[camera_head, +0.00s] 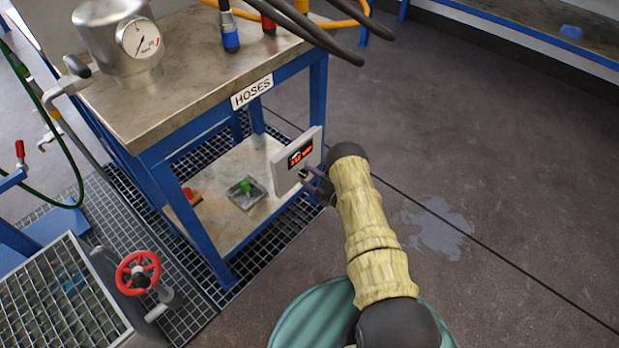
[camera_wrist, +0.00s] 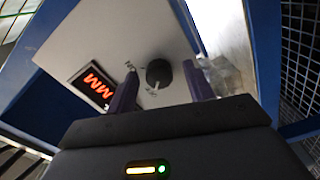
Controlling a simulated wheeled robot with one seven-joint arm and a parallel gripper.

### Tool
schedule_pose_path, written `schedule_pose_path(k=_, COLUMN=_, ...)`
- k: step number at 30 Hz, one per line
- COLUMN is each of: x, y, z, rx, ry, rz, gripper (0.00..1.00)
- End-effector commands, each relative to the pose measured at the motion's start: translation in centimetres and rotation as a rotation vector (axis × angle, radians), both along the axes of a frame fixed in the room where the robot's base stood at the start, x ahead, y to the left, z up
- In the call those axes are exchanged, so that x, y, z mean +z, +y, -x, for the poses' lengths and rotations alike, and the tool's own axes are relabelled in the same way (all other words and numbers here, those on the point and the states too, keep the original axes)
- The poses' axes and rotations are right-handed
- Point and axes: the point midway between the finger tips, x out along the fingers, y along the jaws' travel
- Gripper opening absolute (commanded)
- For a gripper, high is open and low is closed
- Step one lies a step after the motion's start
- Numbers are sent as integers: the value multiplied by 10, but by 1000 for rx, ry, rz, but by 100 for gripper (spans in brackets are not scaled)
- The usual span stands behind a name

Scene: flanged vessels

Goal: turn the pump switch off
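The pump switch is a black round knob (camera_wrist: 159,73) on a pale panel (camera_wrist: 120,35), with small markings beside it, in the wrist view. A red-lit display (camera_wrist: 92,85) sits left of the knob. In the head view the panel (camera_head: 283,172) stands at the table's lower right corner with its lit display (camera_head: 300,155). My gripper (camera_wrist: 160,85) is open in front of the panel, its two purple fingers on either side of the knob. I cannot tell whether they touch it. In the head view my gripper (camera_head: 315,185) is at the panel's face, and the knob is mostly hidden.
A blue-framed table (camera_head: 190,115) labelled HOSES carries a gauge vessel (camera_head: 120,45) and hoses. Its lower shelf holds a small tray with a green item (camera_head: 246,187). A red valve wheel (camera_head: 138,272) stands at lower left. A puddle (camera_head: 438,228) lies on open floor at right.

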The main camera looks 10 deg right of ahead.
Motion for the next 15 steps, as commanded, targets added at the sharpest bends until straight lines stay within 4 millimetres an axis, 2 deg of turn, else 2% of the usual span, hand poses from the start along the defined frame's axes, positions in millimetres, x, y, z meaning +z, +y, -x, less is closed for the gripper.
schedule_pose_path(k=8, x=2, y=-4, z=5, rx=1, ry=-1, rz=-1, gripper=52)
schedule_pose_path(k=15, x=3, y=-26, z=36, rx=-2, ry=2, rz=-1, gripper=52)
